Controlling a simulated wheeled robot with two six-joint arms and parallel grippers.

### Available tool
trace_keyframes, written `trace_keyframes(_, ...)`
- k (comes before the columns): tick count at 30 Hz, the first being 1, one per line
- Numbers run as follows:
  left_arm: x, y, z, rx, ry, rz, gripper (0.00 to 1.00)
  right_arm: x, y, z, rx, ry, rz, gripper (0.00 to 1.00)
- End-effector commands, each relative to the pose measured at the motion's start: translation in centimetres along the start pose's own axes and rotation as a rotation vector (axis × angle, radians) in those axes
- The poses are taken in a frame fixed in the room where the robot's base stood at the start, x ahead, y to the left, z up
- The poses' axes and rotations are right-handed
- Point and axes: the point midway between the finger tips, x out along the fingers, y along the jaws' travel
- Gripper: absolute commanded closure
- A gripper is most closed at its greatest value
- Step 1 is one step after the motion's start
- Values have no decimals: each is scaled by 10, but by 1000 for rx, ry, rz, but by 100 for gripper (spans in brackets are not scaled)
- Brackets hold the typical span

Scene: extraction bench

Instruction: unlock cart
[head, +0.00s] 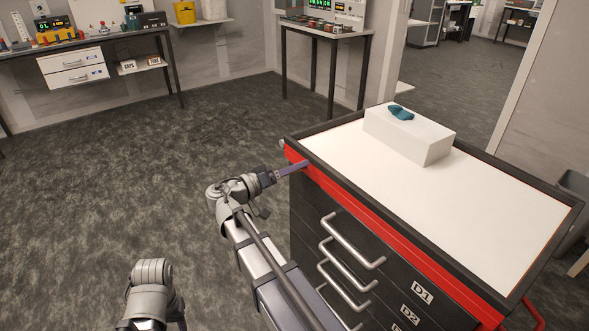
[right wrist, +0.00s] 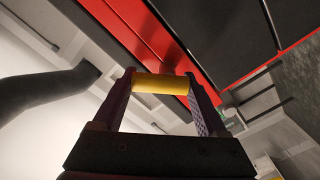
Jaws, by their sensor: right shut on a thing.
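The cart (head: 345,208) is a dark drawer cabinet with a red band under its white top, several silver bar handles and labels such as D1 and D2. My right gripper (head: 292,169) reaches the red band near the cart's left corner. In the right wrist view my right gripper (right wrist: 162,80) is shut on a yellow cylinder (right wrist: 161,86), held crosswise between the fingertips. The cart's red band (right wrist: 140,25) and dark drawer fronts (right wrist: 225,35) are close behind it. The yellow cylinder is too small or hidden in the head view. A part of my left arm shows at lower left, without its gripper.
A white box (head: 410,135) with a blue item (head: 401,112) on it stands on the cart top. A bench (head: 85,48) with instruments is at back left and a small table (head: 325,32) at back centre. The carpet left of the cart is clear.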

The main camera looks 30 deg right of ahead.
Motion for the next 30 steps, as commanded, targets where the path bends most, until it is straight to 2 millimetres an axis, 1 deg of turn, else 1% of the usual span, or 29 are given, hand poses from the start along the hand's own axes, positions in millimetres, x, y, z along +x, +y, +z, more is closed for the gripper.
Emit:
trace_keyframes(9, -1, 0, 0, 0, 0, 0, 48, 0, -1, -3, -299, -1, -1, 81)
trace_keyframes(18, -1, 0, 0, 0, 0, 0, 48, 0, -3, -4, -560, -1, -1, 81)
trace_keyframes(24, -1, 0, 0, 0, 0, 0, 48, 0, -4, -5, -693, -1, -1, 81)
trace_keyframes(30, -1, 0, 0, 0, 0, 0, 48, 0, -5, -5, -782, -1, -1, 81)
